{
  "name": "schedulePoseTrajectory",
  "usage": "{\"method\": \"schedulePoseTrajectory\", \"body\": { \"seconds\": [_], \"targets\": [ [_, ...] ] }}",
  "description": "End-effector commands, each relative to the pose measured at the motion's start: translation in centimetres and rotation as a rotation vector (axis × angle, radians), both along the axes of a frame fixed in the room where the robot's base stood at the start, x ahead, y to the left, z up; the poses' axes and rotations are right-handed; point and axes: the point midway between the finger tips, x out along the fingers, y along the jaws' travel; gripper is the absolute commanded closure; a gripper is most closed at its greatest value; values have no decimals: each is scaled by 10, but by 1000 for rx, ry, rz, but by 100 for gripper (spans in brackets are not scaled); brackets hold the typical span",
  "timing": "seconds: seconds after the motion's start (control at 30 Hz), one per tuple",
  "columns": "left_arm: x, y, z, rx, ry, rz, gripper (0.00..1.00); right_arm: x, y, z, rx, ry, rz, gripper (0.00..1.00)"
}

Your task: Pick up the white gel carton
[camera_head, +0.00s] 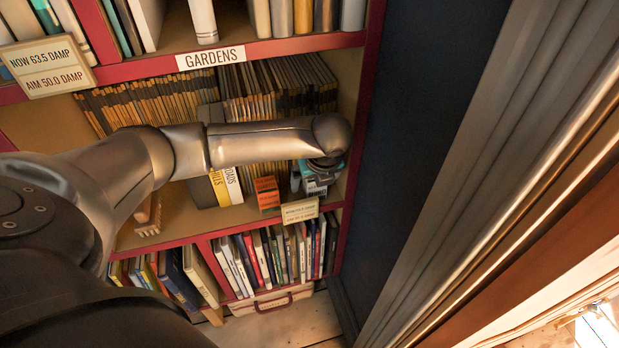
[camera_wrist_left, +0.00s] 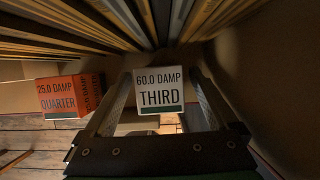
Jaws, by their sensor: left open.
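A white carton (camera_wrist_left: 159,92) with a green band at its base shows in the left wrist view, its label reading "60.0 DAMP THIRD". My left gripper (camera_wrist_left: 158,80) is open, with one finger on each side of the carton. I cannot tell whether the fingers touch it. In the head view my left arm reaches across the shelf, and the left gripper (camera_head: 322,168) is at the shelf's right end, partly hidden by the wrist. My right gripper is not in view.
An orange box (camera_head: 267,193), labelled "QUARTER", stands left of the gripper. Yellow and white volumes (camera_head: 226,186) stand farther left. A row of thin books (camera_head: 280,85) fills the shelf's back. A dark panel (camera_head: 415,120) borders the shelf at right.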

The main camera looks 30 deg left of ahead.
Motion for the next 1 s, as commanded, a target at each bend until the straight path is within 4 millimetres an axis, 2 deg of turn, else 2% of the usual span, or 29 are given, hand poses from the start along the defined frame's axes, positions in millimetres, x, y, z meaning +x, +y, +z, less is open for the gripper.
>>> {"method": "schedulePoseTrajectory", "body": {
  "seconds": [0.2, 1.0],
  "targets": [
    [0, 0, 0, 0, 0, -1, 10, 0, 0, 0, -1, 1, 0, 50],
    [0, 0, 0, 0, 0, -1, 100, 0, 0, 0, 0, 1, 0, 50]
  ]
}}
